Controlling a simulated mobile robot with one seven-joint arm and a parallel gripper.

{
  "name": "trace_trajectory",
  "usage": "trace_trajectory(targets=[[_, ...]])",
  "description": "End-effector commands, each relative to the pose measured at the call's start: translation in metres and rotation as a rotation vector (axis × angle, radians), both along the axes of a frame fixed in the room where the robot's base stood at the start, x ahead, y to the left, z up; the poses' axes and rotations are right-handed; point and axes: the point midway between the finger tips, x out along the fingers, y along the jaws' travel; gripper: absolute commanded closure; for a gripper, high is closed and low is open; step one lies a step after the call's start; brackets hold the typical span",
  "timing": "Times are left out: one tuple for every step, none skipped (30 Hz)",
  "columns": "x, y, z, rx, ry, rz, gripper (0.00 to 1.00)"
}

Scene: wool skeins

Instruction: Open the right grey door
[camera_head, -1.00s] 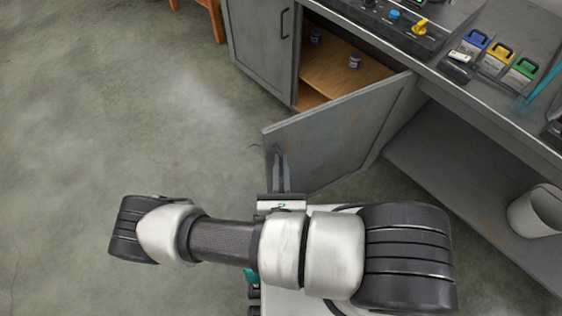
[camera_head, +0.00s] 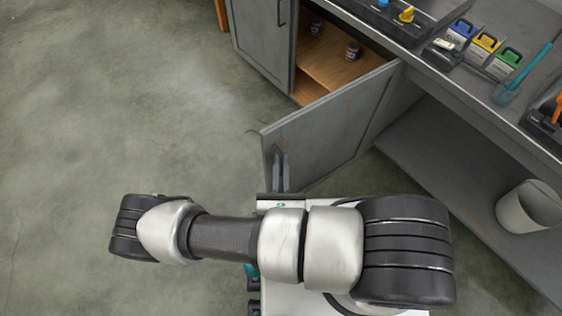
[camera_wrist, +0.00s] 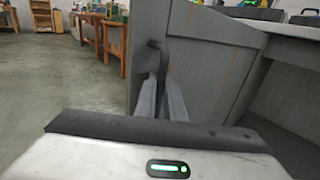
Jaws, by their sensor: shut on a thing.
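The right grey door (camera_head: 330,134) stands swung well out from the cabinet, hinged on its right side. It also shows in the wrist view (camera_wrist: 212,65), where its dark bar handle (camera_wrist: 155,56) is visible near the free edge. My gripper (camera_head: 279,158) is at the door's free edge in the head view. In the wrist view my gripper (camera_wrist: 160,85) has its two fingers around the handle, shut on it. The fingertips' exact contact with the handle is partly hidden. The left grey door (camera_head: 262,38) is shut.
Inside the open cabinet, small jars (camera_head: 352,50) stand on a wooden shelf (camera_head: 325,68). The worktop above holds blue, yellow and green containers (camera_head: 485,46). A white bucket (camera_head: 528,207) stands on the low shelf at right. The floor (camera_head: 130,110) at left is clear.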

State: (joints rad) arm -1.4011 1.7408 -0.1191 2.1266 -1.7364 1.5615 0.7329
Motion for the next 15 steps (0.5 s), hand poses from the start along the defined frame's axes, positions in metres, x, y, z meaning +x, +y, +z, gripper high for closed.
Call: trace_trajectory(targets=[[-0.0003, -0.0014, -0.0018, 0.000, 0.005, -0.004, 1.00], [-0.0004, -0.0014, -0.0018, 0.000, 0.005, -0.004, 1.00], [-0.0004, -0.0015, -0.0018, 0.000, 0.005, -0.004, 1.00], [-0.0004, -0.0015, -0.0018, 0.000, 0.005, -0.004, 1.00], [-0.0004, -0.0015, -0.0018, 0.000, 0.005, -0.004, 1.00], [-0.0003, -0.0015, -0.0017, 0.000, 0.005, -0.004, 1.00], [-0.0003, -0.0015, -0.0017, 0.000, 0.004, -0.004, 1.00], [-0.0003, -0.0015, -0.0017, 0.000, 0.004, -0.004, 1.00], [-0.0003, -0.0015, -0.0017, 0.000, 0.004, -0.004, 1.00], [-0.0003, -0.0015, -0.0017, 0.000, 0.004, -0.004, 1.00], [-0.0003, -0.0015, -0.0017, 0.000, 0.004, -0.004, 1.00], [-0.0003, -0.0014, -0.0016, 0.000, 0.004, -0.004, 0.86], [-0.0003, -0.0013, -0.0015, 0.000, 0.004, -0.004, 0.81], [-0.0002, -0.0013, -0.0014, 0.000, 0.003, -0.004, 0.76], [-0.0002, -0.0011, -0.0012, 0.000, 0.003, -0.003, 0.72]])
